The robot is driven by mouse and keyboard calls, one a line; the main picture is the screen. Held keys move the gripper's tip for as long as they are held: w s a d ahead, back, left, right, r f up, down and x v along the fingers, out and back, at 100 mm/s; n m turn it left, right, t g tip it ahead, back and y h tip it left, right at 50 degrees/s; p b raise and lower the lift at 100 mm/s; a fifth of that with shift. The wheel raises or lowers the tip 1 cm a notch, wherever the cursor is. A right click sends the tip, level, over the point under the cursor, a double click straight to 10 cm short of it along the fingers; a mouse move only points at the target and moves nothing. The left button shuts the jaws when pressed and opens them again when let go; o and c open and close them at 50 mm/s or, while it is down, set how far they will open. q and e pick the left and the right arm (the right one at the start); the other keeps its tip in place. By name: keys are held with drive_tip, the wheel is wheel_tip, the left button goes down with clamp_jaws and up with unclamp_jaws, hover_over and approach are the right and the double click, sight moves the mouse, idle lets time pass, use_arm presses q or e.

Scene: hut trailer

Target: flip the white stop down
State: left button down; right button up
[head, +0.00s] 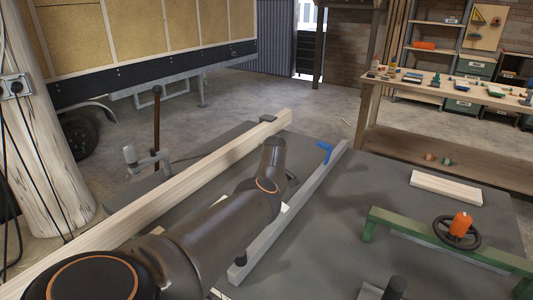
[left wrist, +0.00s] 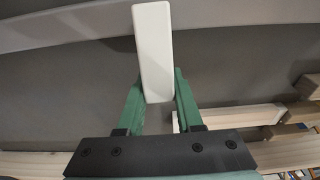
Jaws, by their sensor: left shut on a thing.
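The white stop (left wrist: 153,50) is a pale, narrow block standing out from a long grey rail (left wrist: 60,28) in the left wrist view. My left gripper (left wrist: 158,82) has its green fingers on either side of the stop, shut on it near its close end. In the head view my left arm reaches over the table to the grey rail (head: 292,212) and hides the gripper. A small pale patch shows beside the arm there; I cannot tell if it is the stop. My right gripper is not in view.
A long wooden beam (head: 180,190) lies left of my arm. A blue part (head: 325,150) sits at the rail's far end. To the right are a short board (head: 446,187) and a green frame (head: 400,225) with a black handwheel (head: 457,233). The grey tabletop between is mostly clear.

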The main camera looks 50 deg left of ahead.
use_arm(q)
drive_tip(key=shift+f+h+b, duration=0.65)
drive_tip(key=shift+h+b, duration=0.05)
drive_tip(key=shift+b, duration=0.35)
drive_tip(key=shift+t+h+b, duration=0.3)
drive_tip(key=shift+b, duration=0.05)
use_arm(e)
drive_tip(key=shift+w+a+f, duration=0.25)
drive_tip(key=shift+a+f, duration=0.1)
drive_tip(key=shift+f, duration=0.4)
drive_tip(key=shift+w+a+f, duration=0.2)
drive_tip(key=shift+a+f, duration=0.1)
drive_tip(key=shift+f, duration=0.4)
use_arm(q)
drive_tip(key=c, duration=0.6)
unclamp_jaws()
drive_tip(key=shift+o, duration=0.2)
drive_tip(key=shift+d, duration=0.1)
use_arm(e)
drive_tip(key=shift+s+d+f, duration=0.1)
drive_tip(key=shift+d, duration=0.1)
